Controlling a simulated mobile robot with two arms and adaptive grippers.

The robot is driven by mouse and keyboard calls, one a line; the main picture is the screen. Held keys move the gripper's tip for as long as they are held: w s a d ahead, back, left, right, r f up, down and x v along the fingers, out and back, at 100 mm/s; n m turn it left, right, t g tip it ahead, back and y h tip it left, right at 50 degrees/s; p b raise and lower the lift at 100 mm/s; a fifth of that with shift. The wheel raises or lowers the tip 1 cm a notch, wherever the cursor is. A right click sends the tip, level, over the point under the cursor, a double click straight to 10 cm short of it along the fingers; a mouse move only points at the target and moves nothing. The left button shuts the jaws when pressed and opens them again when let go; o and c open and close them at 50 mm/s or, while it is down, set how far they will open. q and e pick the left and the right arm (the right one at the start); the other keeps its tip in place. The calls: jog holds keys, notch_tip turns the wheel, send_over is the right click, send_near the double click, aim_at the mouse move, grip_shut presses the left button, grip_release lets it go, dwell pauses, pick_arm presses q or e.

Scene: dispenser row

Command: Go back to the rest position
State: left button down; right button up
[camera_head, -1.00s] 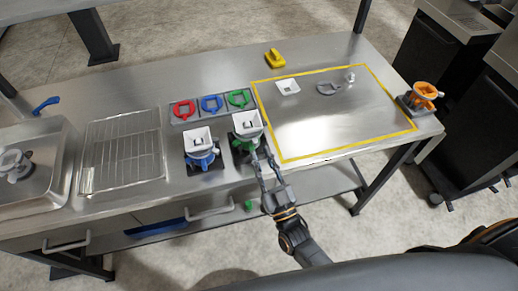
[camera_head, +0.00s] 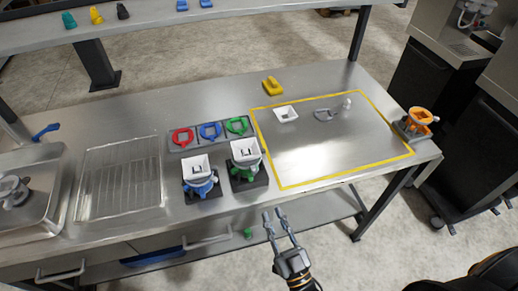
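My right gripper (camera_head: 275,221) is in front of the table's front edge, below the green dispenser. Its two fingers are apart with nothing between them. The green dispenser (camera_head: 246,172) with a white square hopper stands upright on a dark base. The blue dispenser (camera_head: 201,184), also with a white hopper, stands to its left. The gripper is apart from both. My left gripper does not show in the head view.
An orange dispenser (camera_head: 417,122) stands at the right corner. Red, blue and green rings sit in a tray behind the dispensers. A wire rack (camera_head: 122,178) lies left.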

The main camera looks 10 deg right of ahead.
jog(key=s+d+f+g+b, duration=0.1)
jog(key=s+f+g, duration=0.15)
jog(key=f, duration=0.75)
jog(key=s+d+f+n+g+b, duration=0.1)
jog(key=f+g, duration=0.3)
jog(key=f, duration=0.6)
jog(key=s+d+f+g+b, duration=0.15)
jog(key=f+g, duration=0.25)
jog(key=f, duration=0.5)
jog(key=s+d+f+g+h, duration=0.1)
jog(key=s+d+f+g, duration=0.1)
jog(key=s+f, duration=0.4)
jog(key=s+d+f+g+h+b, duration=0.1)
jog(key=s+d+f+g, duration=0.2)
jog(key=s, duration=0.7)
jog(key=s+d+f+g+h, duration=0.2)
jog(key=s+f+g, duration=0.3)
jog(key=s+f, duration=0.3)
notch_tip(320, 180, down, 3)
jog(key=shift+s+d+m+g+b, duration=0.25)
jog(key=shift+d+m+g+b, duration=0.05)
jog(key=shift+d+g+b, duration=0.1)
